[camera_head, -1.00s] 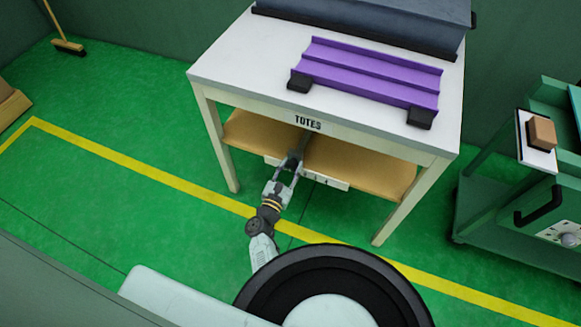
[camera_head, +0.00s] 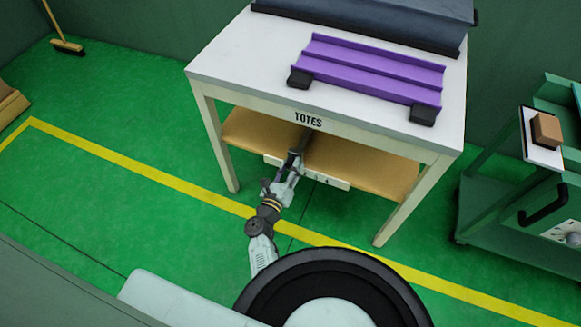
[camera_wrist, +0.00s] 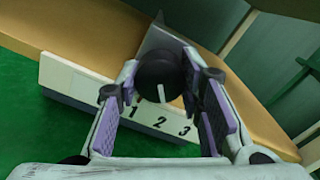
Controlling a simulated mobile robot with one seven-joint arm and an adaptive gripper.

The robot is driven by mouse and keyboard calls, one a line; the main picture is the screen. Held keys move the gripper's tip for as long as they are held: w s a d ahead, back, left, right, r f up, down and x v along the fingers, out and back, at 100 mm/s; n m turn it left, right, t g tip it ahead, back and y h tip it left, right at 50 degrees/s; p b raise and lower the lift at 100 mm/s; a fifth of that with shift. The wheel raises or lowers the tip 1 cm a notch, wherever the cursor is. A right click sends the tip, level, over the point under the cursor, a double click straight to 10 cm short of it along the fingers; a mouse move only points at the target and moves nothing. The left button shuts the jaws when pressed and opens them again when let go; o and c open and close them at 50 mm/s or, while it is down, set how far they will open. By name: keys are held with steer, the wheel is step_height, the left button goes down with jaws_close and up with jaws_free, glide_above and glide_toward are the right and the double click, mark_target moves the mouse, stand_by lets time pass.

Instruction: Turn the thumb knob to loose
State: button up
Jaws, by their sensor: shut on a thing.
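The thumb knob (camera_wrist: 158,72) is a dark round knob with a white pointer line, in the upper middle of the wrist view. The line points down the picture toward a white scale plate (camera_wrist: 85,85) with the numbers 1, 2 and 3; part of the plate is hidden behind my left finger. My gripper (camera_wrist: 162,80) has its purple-padded fingers on both sides of the knob and is shut on it. In the head view my gripper (camera_head: 294,163) is at the front of the table's lower shelf, where it hides the knob. No loose mark is readable.
The white table (camera_head: 225,60) marked TOTES carries a purple channelled piece (camera_head: 370,70) on top. Its tan lower shelf (camera_head: 360,168) lies beside my gripper, below the tabletop and between the legs. A green cart (camera_head: 490,205) stands at right.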

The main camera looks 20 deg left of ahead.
steer(key=n, duration=0.3)
steer(key=shift+d+r+n, duration=0.1)
steer(key=shift+n, duration=0.3)
steer(key=n+p, duration=0.1)
steer(key=n, duration=0.2)
steer(key=shift+n, duration=0.3)
steer(key=n, duration=0.3)
steer(key=shift+r+n+p, duration=0.1)
steer(key=shift+n+p, duration=0.2)
steer(key=shift+p, duration=0.05)
steer(key=n+p, duration=0.1)
steer(key=n, duration=0.3)
steer(key=n+p, duration=0.1)
steer(key=n, duration=0.6)
steer(key=shift+w+r+p, duration=0.1)
steer(key=shift+p, duration=0.2)
steer(key=n+p, duration=0.1)
steer(key=n, duration=0.5)
steer(key=shift+n, duration=0.4)
